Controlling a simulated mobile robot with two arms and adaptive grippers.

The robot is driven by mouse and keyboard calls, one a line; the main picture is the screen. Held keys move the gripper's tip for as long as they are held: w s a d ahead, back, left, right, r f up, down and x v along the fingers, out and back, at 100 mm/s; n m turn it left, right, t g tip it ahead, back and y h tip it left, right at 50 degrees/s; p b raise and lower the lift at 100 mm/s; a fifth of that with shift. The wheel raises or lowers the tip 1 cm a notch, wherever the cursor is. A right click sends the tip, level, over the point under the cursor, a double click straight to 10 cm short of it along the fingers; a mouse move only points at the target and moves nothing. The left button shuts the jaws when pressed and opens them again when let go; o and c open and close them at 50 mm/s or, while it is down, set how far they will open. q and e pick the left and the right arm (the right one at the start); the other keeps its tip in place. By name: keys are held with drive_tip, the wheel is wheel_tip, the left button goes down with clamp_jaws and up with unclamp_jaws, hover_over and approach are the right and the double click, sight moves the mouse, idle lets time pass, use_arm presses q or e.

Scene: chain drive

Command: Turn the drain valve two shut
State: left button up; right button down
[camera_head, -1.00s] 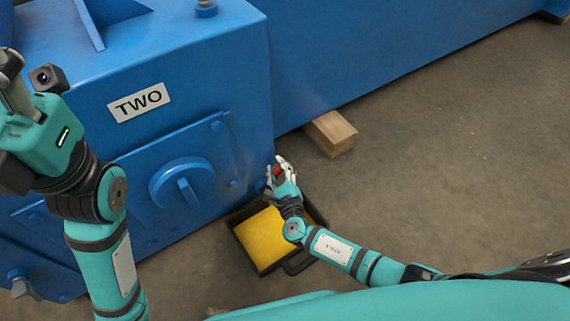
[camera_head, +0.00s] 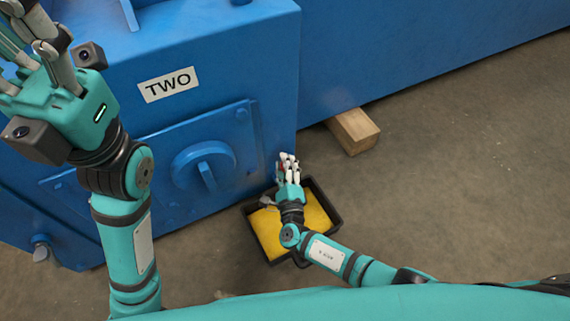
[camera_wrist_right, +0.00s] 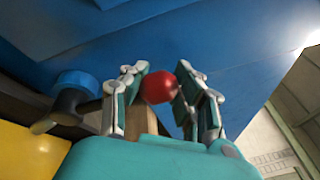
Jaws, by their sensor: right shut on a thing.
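The drain valve shows at the foot of the blue machine marked TWO (camera_head: 168,84). In the right wrist view its dark body (camera_wrist_right: 68,112) sits by a round blue fitting (camera_wrist_right: 77,79), and a red handle end (camera_wrist_right: 158,88) lies between my fingers. My right gripper (camera_head: 288,160) is at the machine's lower right corner, above the tray, and is shut on the red handle. The fingers hide most of the handle in the head view. My left gripper (camera_head: 30,30) is raised at the upper left, fingers spread, empty, away from the valve.
A black tray (camera_head: 332,206) with yellow contents lies on the floor below my right gripper. A wooden block (camera_head: 355,131) supports the long blue housing (camera_head: 410,50). Another grey fitting (camera_head: 41,250) is at the machine's lower left. The floor at right is clear.

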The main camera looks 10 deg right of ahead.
drive_tip(key=shift+s+d+f, duration=0.1)
drive_tip(key=shift+s+f, duration=0.15)
drive_tip(key=shift+f, duration=0.05)
drive_tip(key=c, duration=0.9)
unclamp_jaws()
drive_tip(key=shift+w+r, duration=0.1)
drive_tip(key=shift+r, duration=0.05)
drive_tip(key=shift+r, duration=0.1)
drive_tip(key=shift+r, duration=0.45)
wheel_tip(320, 180, up, 9)
drive_tip(key=shift+c, duration=0.3)
